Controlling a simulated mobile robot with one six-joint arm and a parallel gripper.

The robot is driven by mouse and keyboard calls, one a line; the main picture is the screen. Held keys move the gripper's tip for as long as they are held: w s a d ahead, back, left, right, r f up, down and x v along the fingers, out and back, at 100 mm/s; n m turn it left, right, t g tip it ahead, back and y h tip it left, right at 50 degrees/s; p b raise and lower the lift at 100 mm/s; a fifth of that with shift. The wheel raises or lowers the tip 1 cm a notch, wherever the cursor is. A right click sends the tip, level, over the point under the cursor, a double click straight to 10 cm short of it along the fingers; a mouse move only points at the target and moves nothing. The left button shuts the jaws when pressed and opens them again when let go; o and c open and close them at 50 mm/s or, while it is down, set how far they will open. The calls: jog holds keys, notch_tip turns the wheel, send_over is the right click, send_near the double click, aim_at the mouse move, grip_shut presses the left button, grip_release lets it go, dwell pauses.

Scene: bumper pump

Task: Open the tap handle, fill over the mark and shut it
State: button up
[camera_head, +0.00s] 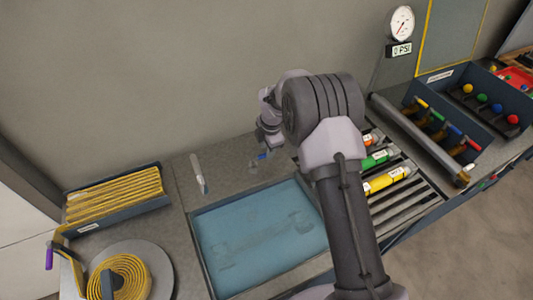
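My gripper (268,141) is above the back edge of the blue basin, pointing down; my arm hides part of it, and its fingers are too small to tell open from shut. Just below it is a small blue piece (262,156), perhaps the tap handle, with a faint grey shape beside it. I cannot tell whether the gripper touches it. A slim pale tube (198,175) stands a little to the left, behind the basin; no mark or liquid level on it can be made out. The shallow blue basin (215,270) lies in front.
A coiled yellow hose (127,270) and a tray of yellow rods (115,195) are at left. A rack with green (376,159) and yellow (388,180) cylinders is right of my arm. A PSI gauge (401,23) and dark bins of coloured knobs (490,103) stand farther right.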

jog(key=shift+w+a+f, duration=0.1)
jog(key=shift+w+f, duration=0.05)
jog(key=shift+f, duration=0.9)
grip_shut()
dwell(0.6)
